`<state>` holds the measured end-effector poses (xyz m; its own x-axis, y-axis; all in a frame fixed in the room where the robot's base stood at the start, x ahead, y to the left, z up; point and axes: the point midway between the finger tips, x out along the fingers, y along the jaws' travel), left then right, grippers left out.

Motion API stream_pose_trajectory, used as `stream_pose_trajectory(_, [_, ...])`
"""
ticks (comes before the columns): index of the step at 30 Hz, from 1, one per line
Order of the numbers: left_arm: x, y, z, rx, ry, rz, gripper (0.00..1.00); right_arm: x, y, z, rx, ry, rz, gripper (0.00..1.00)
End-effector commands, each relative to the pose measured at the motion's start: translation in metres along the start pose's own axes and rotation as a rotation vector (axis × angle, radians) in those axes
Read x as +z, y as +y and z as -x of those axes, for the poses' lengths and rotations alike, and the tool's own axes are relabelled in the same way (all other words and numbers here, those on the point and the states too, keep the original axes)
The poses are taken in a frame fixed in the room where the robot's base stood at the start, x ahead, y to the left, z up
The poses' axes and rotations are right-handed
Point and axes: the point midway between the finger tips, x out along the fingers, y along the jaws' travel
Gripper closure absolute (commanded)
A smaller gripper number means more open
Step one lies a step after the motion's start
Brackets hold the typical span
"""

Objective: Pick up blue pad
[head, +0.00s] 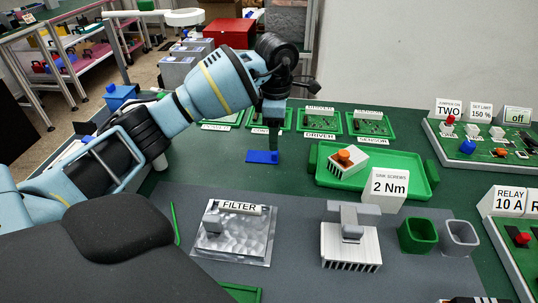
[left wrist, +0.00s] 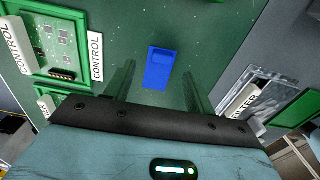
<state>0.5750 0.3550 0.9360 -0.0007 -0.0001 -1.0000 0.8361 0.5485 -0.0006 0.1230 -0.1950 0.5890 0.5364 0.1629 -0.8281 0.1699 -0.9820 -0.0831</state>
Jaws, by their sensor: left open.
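The blue pad (head: 262,157) lies flat on the green table, left of the green tray. In the left wrist view the blue pad (left wrist: 158,70) shows ahead of my left gripper, in line with the space between its fingers. My left gripper (head: 273,140) hangs down over the pad, its fingertips very near it. In the left wrist view its two dark green fingers (left wrist: 160,84) are spread apart, with nothing held between them. I cannot tell whether the fingers touch the pad. My right gripper is in neither view.
Green boards in trays, one labelled driver (head: 320,122), stand behind the pad. A green tray (head: 378,182) with a white block is to the right. A metal filter plate (head: 236,236) and a finned heat sink (head: 350,249) are nearer. Bare green table surrounds the pad.

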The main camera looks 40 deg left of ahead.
Motion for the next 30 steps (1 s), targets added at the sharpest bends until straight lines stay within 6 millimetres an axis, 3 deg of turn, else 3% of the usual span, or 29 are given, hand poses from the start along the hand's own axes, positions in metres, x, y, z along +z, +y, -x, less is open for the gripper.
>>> stream_pose_trajectory(12, [0.005, -0.004, -0.046, 0.000, 0.000, 0.000, 0.45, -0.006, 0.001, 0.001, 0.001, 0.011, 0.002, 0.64])
stream_pose_trajectory(21, [0.005, -0.004, -0.051, 0.001, -0.001, -0.001, 0.45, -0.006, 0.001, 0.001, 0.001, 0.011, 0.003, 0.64])
stream_pose_trajectory(30, [0.005, -0.004, -0.051, 0.001, -0.001, -0.001, 0.83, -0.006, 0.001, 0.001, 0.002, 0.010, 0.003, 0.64])
